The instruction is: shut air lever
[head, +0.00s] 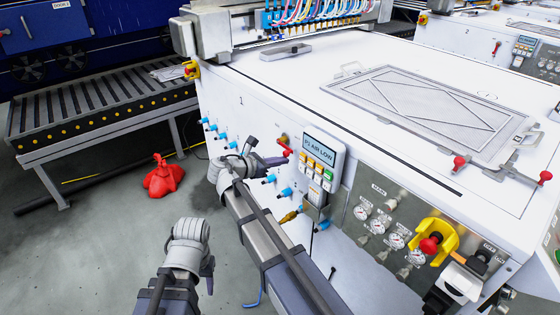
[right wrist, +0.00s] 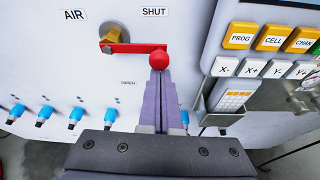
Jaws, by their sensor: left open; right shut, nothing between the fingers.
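The air lever is a red bar with a red ball at its end, on a brass valve (right wrist: 112,38) on the white front panel. In the right wrist view the lever (right wrist: 135,47) lies about level, its ball to the right, below the SHUT label and above the OPEN label. My right gripper (right wrist: 160,75) is shut and empty, its tips right at the underside of the ball; I cannot tell if they touch. In the head view the lever (head: 283,146) is just beyond my right gripper (head: 280,161). My left gripper (head: 210,284) is open and empty, low over the floor.
A control pendant (head: 320,160) reading "P1 AIR LOW" hangs right of the lever. Blue fittings (head: 285,193) stick out below. Gauges (head: 380,225) and a red-and-yellow stop knob (head: 430,243) are further right. A red bag-like object (head: 162,178) lies on the floor beside a roller conveyor (head: 90,104).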

